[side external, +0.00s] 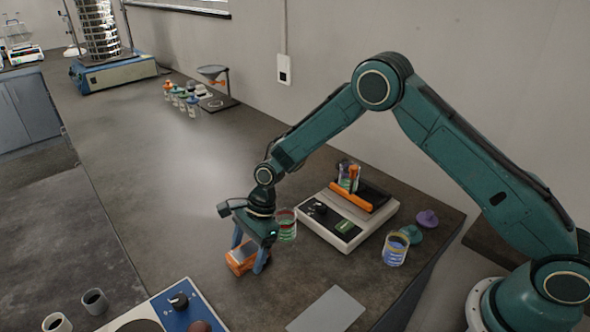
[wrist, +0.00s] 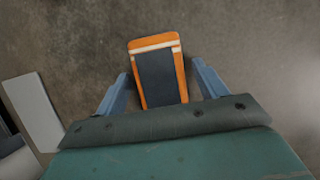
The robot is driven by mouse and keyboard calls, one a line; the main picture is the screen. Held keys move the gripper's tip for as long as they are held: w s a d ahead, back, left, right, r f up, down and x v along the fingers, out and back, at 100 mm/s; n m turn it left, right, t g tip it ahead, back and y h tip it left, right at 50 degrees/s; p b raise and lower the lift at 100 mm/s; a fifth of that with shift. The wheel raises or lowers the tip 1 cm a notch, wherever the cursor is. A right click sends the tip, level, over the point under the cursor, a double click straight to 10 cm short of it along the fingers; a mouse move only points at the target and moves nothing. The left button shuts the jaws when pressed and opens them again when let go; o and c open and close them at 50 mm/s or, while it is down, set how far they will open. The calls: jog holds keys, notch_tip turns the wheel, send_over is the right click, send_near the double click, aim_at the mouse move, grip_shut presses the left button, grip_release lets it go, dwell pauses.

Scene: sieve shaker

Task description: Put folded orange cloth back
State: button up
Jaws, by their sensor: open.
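The folded orange cloth (side external: 240,260) lies on the dark bench top, below my gripper. In the wrist view the cloth (wrist: 174,45) is an orange block with a pale stripe and a dark grey band along its middle. My gripper (side external: 249,263) points down over it with its fingers apart. In the wrist view the two blue fingers of my gripper (wrist: 158,82) stand on either side of the cloth, with a gap on each side. The cloth's near end is hidden behind the gripper body.
A jar with red and green bands (side external: 287,226) stands close right of my gripper. A white device (side external: 341,236) with an orange bar is beyond it. A blue-banded jar (side external: 395,250) stands right. A grey plate (side external: 326,311) lies in front.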

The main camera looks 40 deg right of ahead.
jog(key=shift+r, duration=0.15)
jog(key=v, duration=1.2)
jog(key=shift+d, duration=0.1)
dwell(0.3)
jog(key=s+d+r+n+t+h, duration=0.1)
jog(key=s+d+r+n+t, duration=0.1)
jog(key=s+d+r+n, duration=0.45)
jog(key=s+d+r+n+t+h, duration=0.1)
jog(key=s+d+r+n, duration=0.15)
jog(key=s+r, duration=0.65)
jog(key=s+d+r+n+t+h, duration=0.1)
jog(key=s+d+r+n, duration=0.1)
jog(key=s, duration=0.6)
jog(key=s+d+r+n+t+h, duration=0.1)
jog(key=s+d+r+n, duration=0.1)
jog(key=s+d+n, duration=0.2)
jog(key=s+n, duration=0.3)
jog(key=s, duration=0.2)
jog(key=shift+d+t, duration=0.3)
jog(key=shift+d, duration=0.1)
